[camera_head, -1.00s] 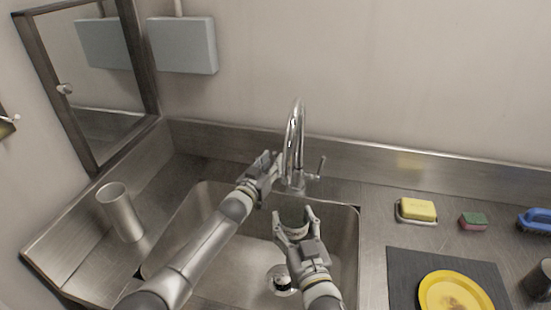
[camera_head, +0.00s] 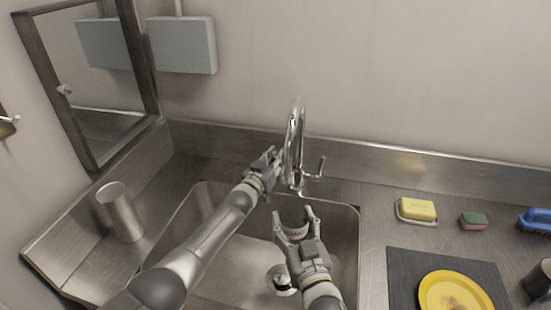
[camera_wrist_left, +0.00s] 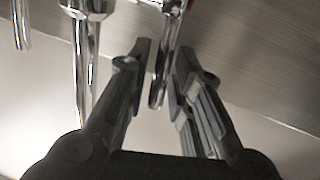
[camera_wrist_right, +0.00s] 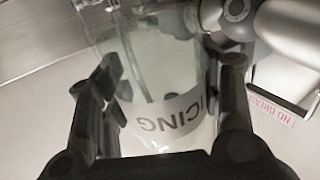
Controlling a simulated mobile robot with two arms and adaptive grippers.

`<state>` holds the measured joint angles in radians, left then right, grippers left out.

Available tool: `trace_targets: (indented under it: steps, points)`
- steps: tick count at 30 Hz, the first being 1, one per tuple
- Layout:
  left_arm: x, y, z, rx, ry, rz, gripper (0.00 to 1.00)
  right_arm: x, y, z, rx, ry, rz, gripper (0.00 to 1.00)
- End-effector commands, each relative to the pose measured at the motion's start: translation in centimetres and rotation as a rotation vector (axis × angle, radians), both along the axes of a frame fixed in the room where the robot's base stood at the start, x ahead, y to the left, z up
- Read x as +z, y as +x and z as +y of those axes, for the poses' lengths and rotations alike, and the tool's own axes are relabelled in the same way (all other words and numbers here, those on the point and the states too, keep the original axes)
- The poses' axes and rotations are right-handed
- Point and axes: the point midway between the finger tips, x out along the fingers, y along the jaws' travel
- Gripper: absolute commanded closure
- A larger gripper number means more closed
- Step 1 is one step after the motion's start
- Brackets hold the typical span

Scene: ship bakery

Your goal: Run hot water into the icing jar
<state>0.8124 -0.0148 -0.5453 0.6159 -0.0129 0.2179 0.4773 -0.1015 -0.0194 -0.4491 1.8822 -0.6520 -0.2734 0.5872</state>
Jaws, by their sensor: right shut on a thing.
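The icing jar (camera_wrist_right: 165,95) is clear glass with a white label reading ICING, upside down in the right wrist view. My right gripper (camera_head: 293,228) is shut on it and holds it over the sink (camera_head: 235,262), below the chrome tap (camera_head: 293,145). The jar's dark top (camera_head: 293,214) shows between the fingers in the head view. My left gripper (camera_head: 270,157) is just left of the tap. In the left wrist view its fingers (camera_wrist_left: 163,60) stand apart on either side of a chrome lever (camera_wrist_left: 162,75) with a red mark near its top. I cannot tell whether water runs.
A second lever (camera_head: 318,170) is on the tap's right. A metal cup (camera_head: 120,213) stands left of the sink. A yellow sponge (camera_head: 416,209), a green-red sponge (camera_head: 472,221), a blue brush (camera_head: 537,220) and a yellow plate (camera_head: 455,292) on a dark mat (camera_head: 405,265) are at right.

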Motion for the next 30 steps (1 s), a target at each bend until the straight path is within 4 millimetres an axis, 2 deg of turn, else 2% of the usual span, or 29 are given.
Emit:
trace_targets:
  steps: [1,4,14,30]
  points:
    - [-0.01,0.00,0.02,0.000,0.000,0.000,0.89,0.08,0.01,0.01,0.000,0.001,-0.002,0.69]
    - [-0.02,-0.01,0.02,0.000,0.000,0.000,1.00,0.08,0.01,0.01,0.000,0.001,-0.002,0.69]
    - [-0.05,-0.02,0.06,0.000,-0.001,-0.003,1.00,0.08,0.01,0.01,0.000,0.001,-0.002,0.69]
    - [-0.13,-0.78,0.24,0.001,-0.026,-0.131,1.00,0.08,0.01,0.01,0.000,0.001,-0.002,0.69]
